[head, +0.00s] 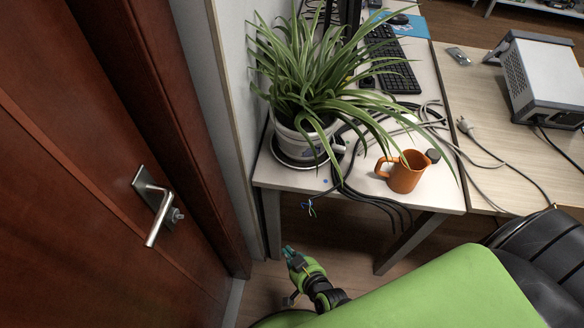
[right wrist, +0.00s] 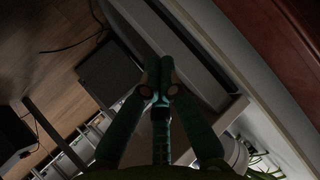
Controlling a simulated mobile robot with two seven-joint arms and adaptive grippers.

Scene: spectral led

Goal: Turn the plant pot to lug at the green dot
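The plant pot (head: 291,148) is pale, stands upright in a dark saucer (head: 283,163) at the front left of the white desk, and holds a long-leaved plant (head: 305,75). A pale lug (head: 339,149) shows on its right side. A small blue dot (head: 325,181) is on the desk in front of the pot; I cannot make out a green dot. My right gripper (head: 288,251) is below and in front of the desk edge, apart from the pot. Its fingertips (right wrist: 160,68) are together with nothing between them. My left gripper is not in view.
An orange mug (head: 403,172) stands right of the pot, with dark cables (head: 365,196) between them hanging over the desk edge. Behind are a keyboard (head: 390,60) and grey cables. A brown door (head: 80,180) with a handle (head: 152,210) closes off the left side.

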